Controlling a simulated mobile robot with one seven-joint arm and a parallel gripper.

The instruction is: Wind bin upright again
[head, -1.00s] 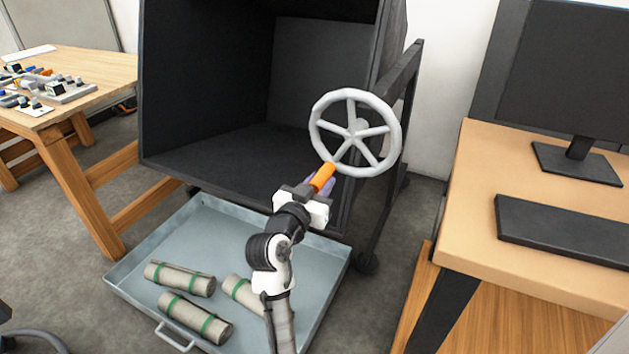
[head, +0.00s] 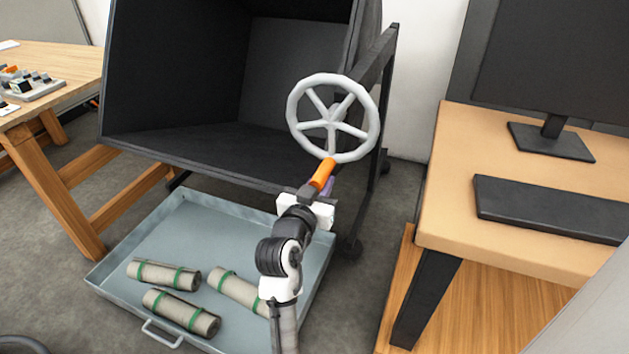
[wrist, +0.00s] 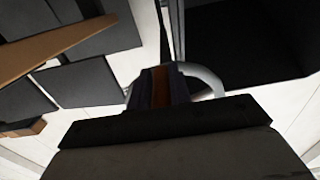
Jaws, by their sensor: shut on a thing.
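The dark bin (head: 200,150) is tilted in its frame, with its open side facing me, and looks empty inside. A grey spoked handwheel (head: 292,112) is at the bin's right side, with an orange handle (head: 322,173) at its lower rim. My gripper (head: 318,188) is shut on the orange handle, below the wheel's hub. In the wrist view the handle (wrist: 160,84) shows between the fingers, with part of the pale wheel rim (wrist: 207,78) behind it.
A grey metal tray (head: 215,219) lies on the floor under the bin, with several rolled bundles (head: 180,311) in it. A wooden desk (head: 450,185) with a monitor and keyboard (head: 550,208) stands close on the right. A workbench (head: 60,95) stands at the left.

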